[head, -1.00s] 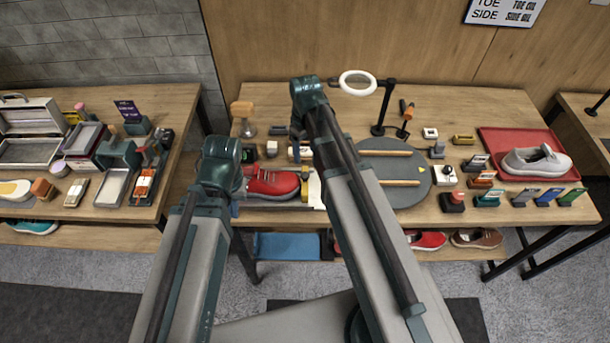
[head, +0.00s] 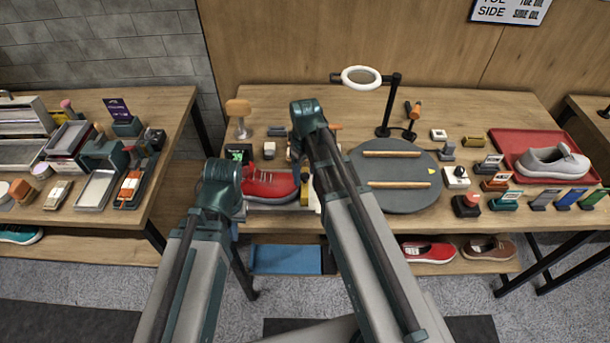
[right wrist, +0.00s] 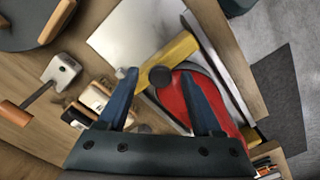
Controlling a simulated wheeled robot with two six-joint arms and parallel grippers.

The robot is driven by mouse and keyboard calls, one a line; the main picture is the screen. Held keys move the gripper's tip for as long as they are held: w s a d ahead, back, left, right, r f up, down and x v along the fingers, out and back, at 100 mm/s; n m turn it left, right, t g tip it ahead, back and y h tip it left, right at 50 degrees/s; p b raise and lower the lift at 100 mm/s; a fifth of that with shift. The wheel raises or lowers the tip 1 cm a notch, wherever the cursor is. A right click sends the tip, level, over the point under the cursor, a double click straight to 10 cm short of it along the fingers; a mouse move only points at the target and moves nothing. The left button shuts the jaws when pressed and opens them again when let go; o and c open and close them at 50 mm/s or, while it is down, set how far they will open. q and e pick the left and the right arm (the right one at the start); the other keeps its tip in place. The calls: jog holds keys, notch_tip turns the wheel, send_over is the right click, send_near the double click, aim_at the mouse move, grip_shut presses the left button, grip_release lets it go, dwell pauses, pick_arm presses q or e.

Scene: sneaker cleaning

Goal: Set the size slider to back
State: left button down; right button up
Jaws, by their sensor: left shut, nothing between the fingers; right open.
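A red shoe (head: 268,187) sits in a sizing fixture near the front edge of the middle table. A yellow bar (head: 305,190) crosses the fixture at the shoe's right end, partly hidden by my right arm. In the right wrist view the bar (right wrist: 178,58) carries a round black knob (right wrist: 160,76). My right gripper (right wrist: 159,74) is open, one blue finger on either side of the knob; I cannot tell whether they touch it. My left gripper (head: 234,229) is shut and empty near the table's front edge, mostly hidden by its arm.
A round grey turntable (head: 398,178) with two wooden bars lies right of the fixture. A ring lamp (head: 362,76) stands behind it. A red tray (head: 510,140) holds a grey shoe. Small tools crowd the table's right side and behind the fixture.

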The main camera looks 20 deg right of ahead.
grip_shut()
dwell(1.4)
